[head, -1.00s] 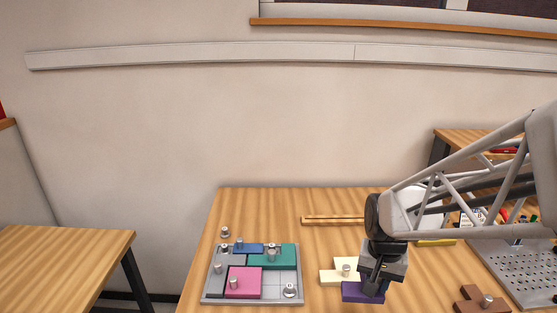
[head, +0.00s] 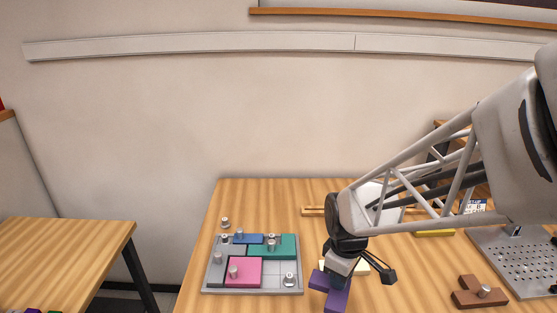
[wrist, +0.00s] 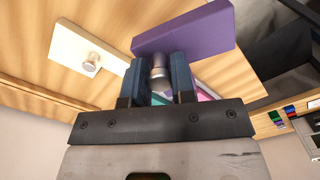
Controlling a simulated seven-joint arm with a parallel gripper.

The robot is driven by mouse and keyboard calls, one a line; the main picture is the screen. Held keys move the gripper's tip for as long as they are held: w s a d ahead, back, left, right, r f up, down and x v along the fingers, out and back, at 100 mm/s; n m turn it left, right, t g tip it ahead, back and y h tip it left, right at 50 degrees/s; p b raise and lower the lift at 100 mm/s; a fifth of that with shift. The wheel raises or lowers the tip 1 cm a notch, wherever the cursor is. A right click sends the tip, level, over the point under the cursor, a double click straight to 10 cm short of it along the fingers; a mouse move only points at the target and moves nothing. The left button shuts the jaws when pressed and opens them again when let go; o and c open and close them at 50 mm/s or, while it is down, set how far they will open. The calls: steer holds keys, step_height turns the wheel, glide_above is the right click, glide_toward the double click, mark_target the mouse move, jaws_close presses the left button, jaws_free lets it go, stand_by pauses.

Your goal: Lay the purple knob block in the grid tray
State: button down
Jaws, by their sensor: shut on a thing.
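The purple knob block (head: 337,298) is in my gripper (head: 338,280), to the right of the grid tray in the head view. In the wrist view the purple block (wrist: 190,35) lies across the tips of my gripper (wrist: 160,72), whose fingers are shut on its silver knob (wrist: 160,75). The block looks tilted and lifted. The grid tray (head: 210,290) holds pink (head: 244,271), teal (head: 285,247), blue and grey pieces.
A cream knob block (wrist: 88,50) lies on the table, partly behind my gripper in the head view. A brown block (head: 478,294) lies at the right, near a perforated metal plate (head: 520,262). A small silver knob (head: 225,223) stands behind the tray. Table between tray and gripper is clear.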

mark_target(316, 282)
steer(key=a+n, duration=0.1)
steer(key=n, duration=0.1)
steer(key=a+n, duration=0.1)
steer(key=n, duration=0.1)
steer(key=a+f+n, duration=0.1)
steer(key=n, duration=0.1)
steer(key=shift+s+a, duration=0.1)
steer(key=shift+s, duration=0.05)
steer(key=n, duration=0.1)
steer(key=a+n, duration=0.1)
steer(key=n, duration=0.1)
steer(key=a+n, duration=0.1)
steer(key=n, duration=0.1)
steer(key=shift+s+a+f, duration=0.15)
steer(key=shift+a+f, duration=0.1)
steer(key=a+n, duration=0.1)
steer(key=n, duration=0.2)
steer(key=s+a+f+n, duration=0.1)
steer(key=a+n, duration=0.1)
steer(key=n, duration=0.2)
steer(key=a+n, duration=0.2)
steer(key=n, duration=0.2)
steer(key=shift+s+a+f, duration=0.15)
steer(key=shift+f, duration=0.05)
